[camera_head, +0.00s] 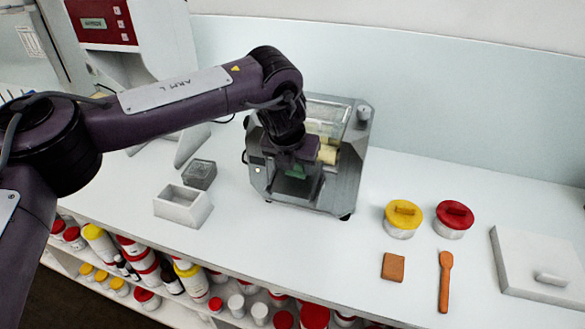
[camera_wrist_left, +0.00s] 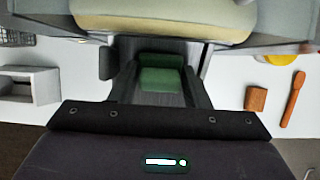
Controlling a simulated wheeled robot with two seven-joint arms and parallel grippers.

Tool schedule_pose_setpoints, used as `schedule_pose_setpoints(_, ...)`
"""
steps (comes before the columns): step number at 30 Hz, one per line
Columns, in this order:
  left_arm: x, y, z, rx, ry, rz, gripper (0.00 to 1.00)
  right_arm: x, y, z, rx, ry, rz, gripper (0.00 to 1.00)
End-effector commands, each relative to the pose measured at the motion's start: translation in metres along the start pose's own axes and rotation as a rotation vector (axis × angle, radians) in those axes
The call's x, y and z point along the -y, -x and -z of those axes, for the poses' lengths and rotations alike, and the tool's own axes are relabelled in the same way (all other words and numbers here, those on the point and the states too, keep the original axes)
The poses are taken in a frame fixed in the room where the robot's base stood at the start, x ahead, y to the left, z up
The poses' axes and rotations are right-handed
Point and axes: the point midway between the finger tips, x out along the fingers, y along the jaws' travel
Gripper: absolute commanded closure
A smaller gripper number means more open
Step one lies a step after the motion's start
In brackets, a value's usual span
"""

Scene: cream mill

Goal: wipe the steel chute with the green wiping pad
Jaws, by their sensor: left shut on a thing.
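The steel mill (camera_head: 352,165) with cream rollers (camera_head: 327,154) stands on the counter, near the middle of the head view. My left gripper (camera_head: 299,175) reaches down over the mill's front, where the steel chute (camera_head: 293,187) shows in part. The gripper is shut on the green wiping pad (camera_wrist_left: 162,80), which sits between its two fingers in the left wrist view. In the head view only a small bit of green pad (camera_head: 302,172) shows below the gripper. Whether the pad touches the chute I cannot tell. The right gripper is not in view.
A white open box (camera_head: 184,205) and a grey box (camera_head: 199,174) stand left of the mill. To the right are a yellow-lidded jar (camera_head: 402,228), a red-lidded jar (camera_head: 453,230), a brown block (camera_head: 393,267), a wooden spoon (camera_head: 445,282) and a white lidded tray (camera_head: 530,255).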

Motion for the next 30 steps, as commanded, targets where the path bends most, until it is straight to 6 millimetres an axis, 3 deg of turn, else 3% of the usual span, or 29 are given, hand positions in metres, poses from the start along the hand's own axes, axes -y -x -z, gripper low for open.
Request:
schedule_pose_setpoints(4,0.000,-0.001,0.001,0.000,0.000,0.000,0.76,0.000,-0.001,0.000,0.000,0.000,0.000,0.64)
schedule_pose_setpoints(18,0.000,-0.004,0.041,0.000,0.000,0.001,0.76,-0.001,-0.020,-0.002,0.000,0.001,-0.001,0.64)
schedule_pose_setpoints(30,0.000,-0.002,0.042,-0.002,0.000,0.000,0.76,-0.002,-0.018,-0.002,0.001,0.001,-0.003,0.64)
